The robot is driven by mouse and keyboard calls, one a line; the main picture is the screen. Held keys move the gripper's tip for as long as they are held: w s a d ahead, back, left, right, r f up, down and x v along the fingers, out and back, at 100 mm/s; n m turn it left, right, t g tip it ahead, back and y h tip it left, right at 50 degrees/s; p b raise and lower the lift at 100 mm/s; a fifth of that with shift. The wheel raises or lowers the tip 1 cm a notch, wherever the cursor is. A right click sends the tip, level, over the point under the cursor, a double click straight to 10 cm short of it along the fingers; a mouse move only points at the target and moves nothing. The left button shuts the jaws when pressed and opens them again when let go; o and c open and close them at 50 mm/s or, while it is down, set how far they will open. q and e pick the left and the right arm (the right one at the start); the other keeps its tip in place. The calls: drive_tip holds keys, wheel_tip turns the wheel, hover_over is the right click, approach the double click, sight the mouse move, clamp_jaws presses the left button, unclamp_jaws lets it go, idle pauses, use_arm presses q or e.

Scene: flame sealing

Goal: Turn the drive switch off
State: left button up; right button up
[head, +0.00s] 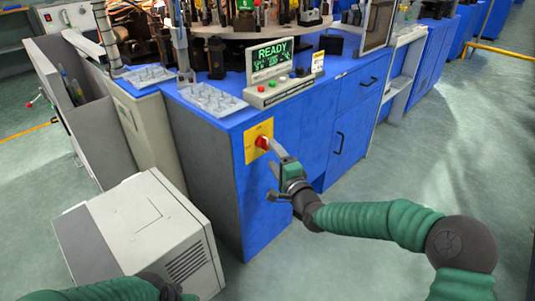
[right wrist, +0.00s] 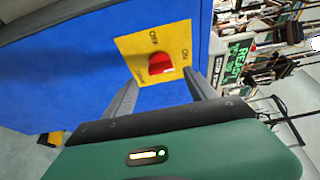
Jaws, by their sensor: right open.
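The drive switch is a red knob (head: 262,142) on a yellow plate (head: 251,154) at the corner of the blue cabinet. In the right wrist view the red knob (right wrist: 162,65) sits on the yellow plate (right wrist: 132,46), with the words OFF and ON printed beside it. Which mark it points at is not clear. My right gripper (head: 274,149) is open and empty just in front of the knob. In the right wrist view my gripper (right wrist: 163,92) has its fingers apart, one on each side of the knob's line. My left gripper is out of view; only its arm shows at the lower edge.
A control box (head: 272,91) with a READY screen and buttons stands on the blue cabinet top (head: 345,62). Clear trays (head: 212,99) lie left of it. A grey machine box (head: 140,225) stands on the floor at left. The floor at right is free.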

sight(266, 147)
drive_tip(key=b+x, duration=0.1)
drive_tip(key=x, duration=0.3)
drive_tip(key=shift+w+a+f, duration=0.1)
drive_tip(key=shift+w+a, duration=0.05)
drive_tip(key=shift+w, duration=0.2)
drive_tip(key=shift+w+a, duration=0.15)
drive_tip(key=shift+w, duration=0.15)
drive_tip(key=c, duration=1.4)
